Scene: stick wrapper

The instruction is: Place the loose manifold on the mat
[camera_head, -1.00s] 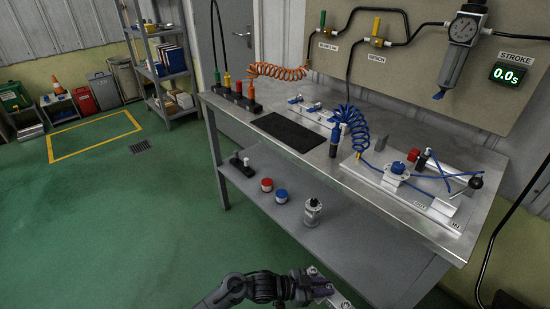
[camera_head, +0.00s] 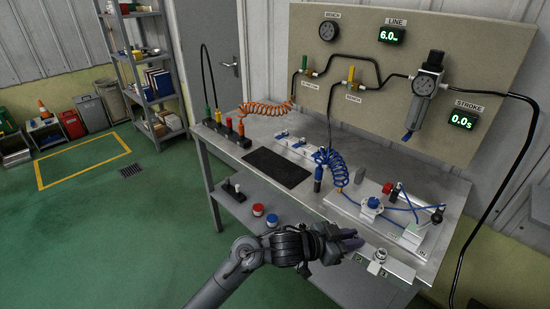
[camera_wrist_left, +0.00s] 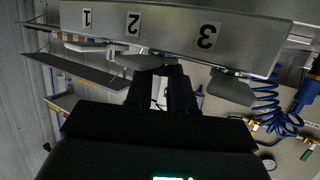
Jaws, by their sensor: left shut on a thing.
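My left gripper (camera_head: 352,240) is shut on a grey metal bar, the loose manifold (camera_head: 398,268), in front of the bench's front right part. In the left wrist view the manifold (camera_wrist_left: 170,30) lies across the top, with labels 1, 2 and 3 upside down and stubby parts along its lower edge. The left fingers (camera_wrist_left: 165,75) meet it near its middle. The black mat (camera_head: 278,167) lies flat and bare on the bench, left of and beyond the gripper. My right gripper is not in view.
A plate with a tubed assembly (camera_head: 372,203) stands at the right. Red (camera_head: 258,209) and blue (camera_head: 272,220) pots sit on the lower shelf.

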